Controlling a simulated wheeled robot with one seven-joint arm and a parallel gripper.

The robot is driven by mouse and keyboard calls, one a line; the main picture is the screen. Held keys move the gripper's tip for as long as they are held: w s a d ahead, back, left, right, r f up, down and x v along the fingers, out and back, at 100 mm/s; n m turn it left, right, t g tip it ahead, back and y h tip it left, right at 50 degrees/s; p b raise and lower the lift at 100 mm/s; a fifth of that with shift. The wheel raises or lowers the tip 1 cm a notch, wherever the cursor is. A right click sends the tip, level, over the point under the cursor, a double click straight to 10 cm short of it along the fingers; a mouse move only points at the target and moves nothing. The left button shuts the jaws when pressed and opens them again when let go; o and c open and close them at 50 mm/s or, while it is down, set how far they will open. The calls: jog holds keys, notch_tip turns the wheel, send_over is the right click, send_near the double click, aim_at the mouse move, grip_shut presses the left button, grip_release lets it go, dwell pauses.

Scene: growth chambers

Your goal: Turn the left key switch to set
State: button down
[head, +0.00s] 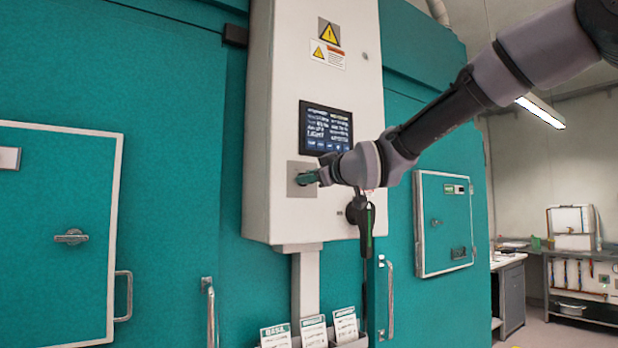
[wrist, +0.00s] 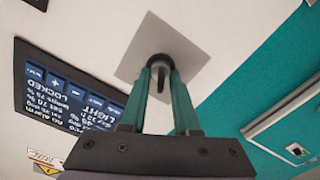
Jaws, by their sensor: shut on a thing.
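The key switch sits on a grey square plate (head: 300,191) on the white control box, below and left of the display. My gripper (head: 306,178) reaches it from the right and covers most of it. In the wrist view, a dark round switch with a narrow key (wrist: 160,78) stands at the middle of the plate (wrist: 134,62). My green gripper fingers (wrist: 160,68) are on both sides of the key and shut on it. No position marks are legible on the plate. No second key switch can be told apart; my arm hides part of the box.
The display (head: 326,128) shows beside the switch; the wrist view (wrist: 68,92) reads "LOCKED" and "LIGHT" on it. A dark handle-like part (head: 360,212) hangs just below my wrist. Teal chamber doors (head: 160,230) flank the box. Label cards (head: 313,330) stand underneath.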

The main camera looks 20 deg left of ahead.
jog(key=m, duration=0.5)
jog(key=shift+w+d+m, duration=0.15)
jog(key=shift+m, duration=0.25)
jog(key=m, duration=0.5)
jog(key=shift+w+d+m, duration=0.1)
jog(key=shift+m, duration=0.2)
dwell(0.3)
jog(key=c, duration=1)
grip_release()
jog(key=v, duration=1.1)
